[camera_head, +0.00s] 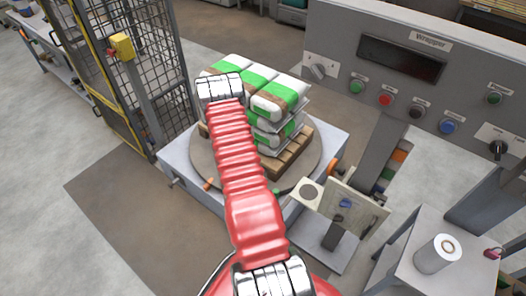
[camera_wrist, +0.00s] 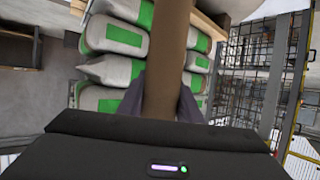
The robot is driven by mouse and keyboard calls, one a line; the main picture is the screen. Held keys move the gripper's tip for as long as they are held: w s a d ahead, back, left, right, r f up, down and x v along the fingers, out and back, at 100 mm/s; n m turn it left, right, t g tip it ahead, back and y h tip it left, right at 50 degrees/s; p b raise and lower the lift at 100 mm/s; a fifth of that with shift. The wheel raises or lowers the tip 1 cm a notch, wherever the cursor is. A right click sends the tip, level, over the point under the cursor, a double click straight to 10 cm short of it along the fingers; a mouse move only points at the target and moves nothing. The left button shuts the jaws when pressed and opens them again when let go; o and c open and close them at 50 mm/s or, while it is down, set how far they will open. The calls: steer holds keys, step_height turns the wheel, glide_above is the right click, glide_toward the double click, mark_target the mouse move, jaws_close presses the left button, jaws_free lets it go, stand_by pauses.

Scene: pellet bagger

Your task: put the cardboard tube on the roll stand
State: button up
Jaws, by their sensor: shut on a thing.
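The cardboard tube (camera_wrist: 166,55) is a plain brown cylinder that runs up the middle of the wrist view, its far end out of frame. My gripper (camera_wrist: 161,100) is shut on it, with a dark finger on each side. In the head view my red arm reaches towards the stacked bags, and its end hides the gripper and the tube. I cannot tell for sure which thing is the roll stand; a low stand with a pale plate and a round disc (camera_head: 309,193) is right of the turntable in the head view.
Green and white bags (camera_head: 278,98) are stacked on a wooden pallet (camera_head: 289,157) on the turntable, close behind the tube in the wrist view (camera_wrist: 118,68). A wire-mesh fence (camera_head: 155,60) stands left. A Wrapper control panel (camera_head: 340,75) is behind. A white roll (camera_head: 437,254) stands on a table right.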

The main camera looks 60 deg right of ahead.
steer(key=w+a+r+n+t+y, duration=0.25)
steer(key=w+a+r, duration=0.45)
steer(key=a, duration=0.4)
steer(key=w+a+r+n+t+y, duration=0.25)
steer(key=w+a+r+n, duration=0.2)
steer(key=a+r, duration=0.5)
steer(key=w+a+r+n+y, duration=0.1)
steer(key=a+r+y, duration=0.1)
steer(key=a+r, duration=0.3)
steer(key=w+a+r+n+t+y, duration=0.1)
steer(key=a+r, duration=0.5)
steer(key=a, duration=0.8)
steer(key=w+a+r+n+y, duration=0.1)
steer(key=a+r+n+y, duration=0.2)
steer(key=a, duration=0.7)
step_height(320, 180, up, 3)
steer(key=shift+f+t+y, duration=0.2)
steer(key=shift+t+y, duration=0.1)
steer(key=shift+t, duration=0.1)
